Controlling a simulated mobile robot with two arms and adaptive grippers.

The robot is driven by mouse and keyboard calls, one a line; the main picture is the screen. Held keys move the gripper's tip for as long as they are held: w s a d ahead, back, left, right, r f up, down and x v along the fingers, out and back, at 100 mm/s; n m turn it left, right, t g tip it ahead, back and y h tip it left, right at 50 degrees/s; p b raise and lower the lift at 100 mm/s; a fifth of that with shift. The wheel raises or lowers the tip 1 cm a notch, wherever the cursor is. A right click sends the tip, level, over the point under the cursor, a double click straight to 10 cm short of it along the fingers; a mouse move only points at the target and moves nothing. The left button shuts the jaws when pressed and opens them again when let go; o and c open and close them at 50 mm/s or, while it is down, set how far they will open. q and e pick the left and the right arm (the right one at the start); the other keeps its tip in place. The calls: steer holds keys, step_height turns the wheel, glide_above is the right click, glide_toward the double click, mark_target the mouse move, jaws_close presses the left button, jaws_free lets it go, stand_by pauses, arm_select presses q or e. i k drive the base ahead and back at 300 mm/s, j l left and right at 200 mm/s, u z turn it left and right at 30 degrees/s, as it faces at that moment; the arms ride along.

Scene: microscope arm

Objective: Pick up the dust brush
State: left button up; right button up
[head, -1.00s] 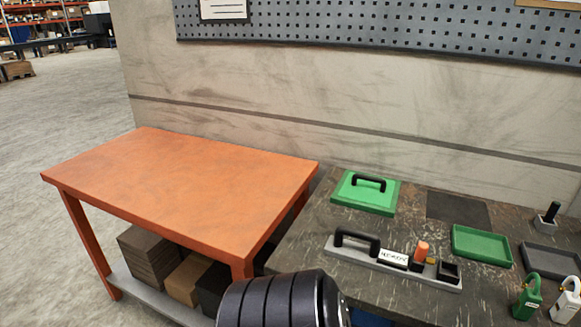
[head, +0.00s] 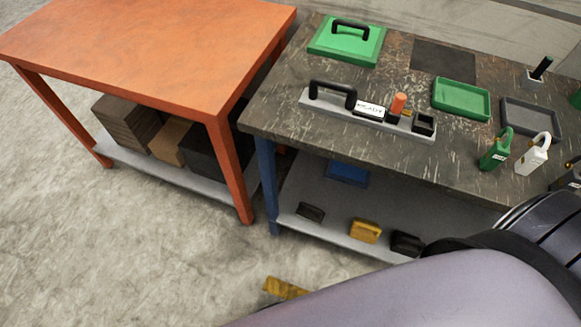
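I cannot single out the dust brush with certainty. A yellow object (head: 285,288) lies low near the floor in front of the workbench, partly hidden behind my arm; its shape is too cut off to name. On the bench, a grey caddy (head: 330,105) with a black handle holds a white label, an orange-topped piece (head: 398,104) and a black cup. One of my arms crosses the lower right of the head view, but neither gripper shows.
The dark workbench (head: 290,75) also carries a green lidded box (head: 346,42), a green tray (head: 461,99), a grey tray (head: 532,120), and green and white padlocks. Its lower shelf (head: 300,193) holds several small items. An orange table (head: 150,50) stands left. The floor at lower left is clear.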

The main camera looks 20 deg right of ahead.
mark_target(305, 211)
steer(key=z, duration=0.95)
